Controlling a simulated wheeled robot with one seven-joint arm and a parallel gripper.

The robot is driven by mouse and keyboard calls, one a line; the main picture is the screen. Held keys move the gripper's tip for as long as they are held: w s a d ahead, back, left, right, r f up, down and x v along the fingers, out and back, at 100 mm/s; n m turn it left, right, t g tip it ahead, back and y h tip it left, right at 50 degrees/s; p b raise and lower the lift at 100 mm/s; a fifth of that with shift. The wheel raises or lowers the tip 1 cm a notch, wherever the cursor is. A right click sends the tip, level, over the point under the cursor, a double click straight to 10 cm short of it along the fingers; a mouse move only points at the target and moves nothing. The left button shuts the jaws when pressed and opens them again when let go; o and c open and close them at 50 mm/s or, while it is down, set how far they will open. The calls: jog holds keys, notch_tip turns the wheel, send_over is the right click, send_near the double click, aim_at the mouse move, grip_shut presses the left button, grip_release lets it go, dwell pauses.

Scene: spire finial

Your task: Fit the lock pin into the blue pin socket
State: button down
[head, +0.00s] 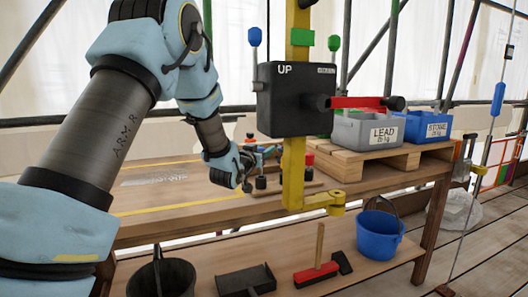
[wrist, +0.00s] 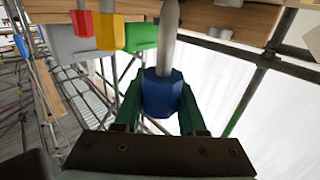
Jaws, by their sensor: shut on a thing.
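In the wrist view, my gripper (wrist: 160,98) has its green fingers closed on the sides of a blue faceted head of the lock pin (wrist: 162,92). In the head view, my gripper (head: 262,165) is low over the workbench, just left of the yellow post (head: 293,170); the pin is too small there to make out clearly. I cannot identify the blue pin socket for certain. A blue-topped rod (head: 255,36) and a green-topped rod (head: 334,43) stand at the black UP box (head: 290,100).
The black box has a red lever (head: 360,102). The yellow post with its lower bracket (head: 325,203) stands before the workbench (head: 190,203). LEAD (head: 365,132) and STONE (head: 425,127) crates sit on a pallet at right. A blue bucket (head: 380,240) stands on the lower shelf.

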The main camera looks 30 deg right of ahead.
jog(key=shift+f+b, duration=1.85)
jog(key=shift+f, duration=0.1)
jog(key=shift+c, duration=2)
grip_release()
jog(key=b+v, duration=0.1)
jog(key=v, duration=0.9)
jog(key=shift+s+a, duration=0.25)
jog(key=shift+a, duration=0.05)
